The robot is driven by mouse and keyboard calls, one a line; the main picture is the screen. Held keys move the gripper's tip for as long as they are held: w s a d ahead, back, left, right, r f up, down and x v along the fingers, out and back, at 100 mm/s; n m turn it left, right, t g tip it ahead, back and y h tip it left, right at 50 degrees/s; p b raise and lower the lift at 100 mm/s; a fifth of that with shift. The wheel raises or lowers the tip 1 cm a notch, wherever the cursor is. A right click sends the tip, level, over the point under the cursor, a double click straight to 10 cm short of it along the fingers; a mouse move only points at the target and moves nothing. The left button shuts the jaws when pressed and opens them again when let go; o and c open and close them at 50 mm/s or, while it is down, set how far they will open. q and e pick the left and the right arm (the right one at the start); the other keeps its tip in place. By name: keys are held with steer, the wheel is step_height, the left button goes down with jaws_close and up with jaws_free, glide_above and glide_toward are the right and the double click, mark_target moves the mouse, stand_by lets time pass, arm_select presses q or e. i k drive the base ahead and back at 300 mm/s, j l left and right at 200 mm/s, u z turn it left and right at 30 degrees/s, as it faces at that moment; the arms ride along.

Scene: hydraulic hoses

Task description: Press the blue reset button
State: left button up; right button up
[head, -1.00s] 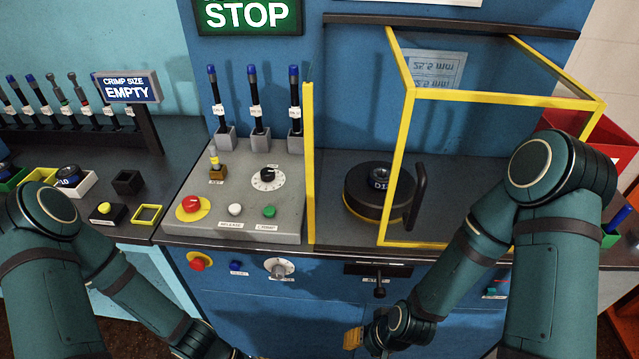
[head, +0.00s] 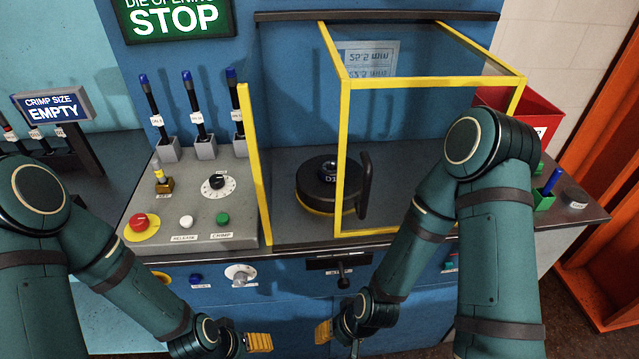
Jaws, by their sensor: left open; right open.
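The blue reset button (head: 196,281) is a small round button on the blue front panel below the worktop edge. My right gripper (head: 323,331) is open and empty further right, below the lever on the panel. Parts of both grippers are hidden by their wrists.
The sloped control box (head: 195,215) carries red, white and green buttons and a dial. A yellow-framed clear guard (head: 345,150) stands over a black round die unit (head: 325,185). A black lever (head: 342,280) sticks out of the panel. A red bin (head: 530,110) stands at the right.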

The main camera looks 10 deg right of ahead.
mark_target(194, 278)
steer(key=u, duration=1.05)
steer(key=z, duration=1.45)
steer(key=u, duration=1.15)
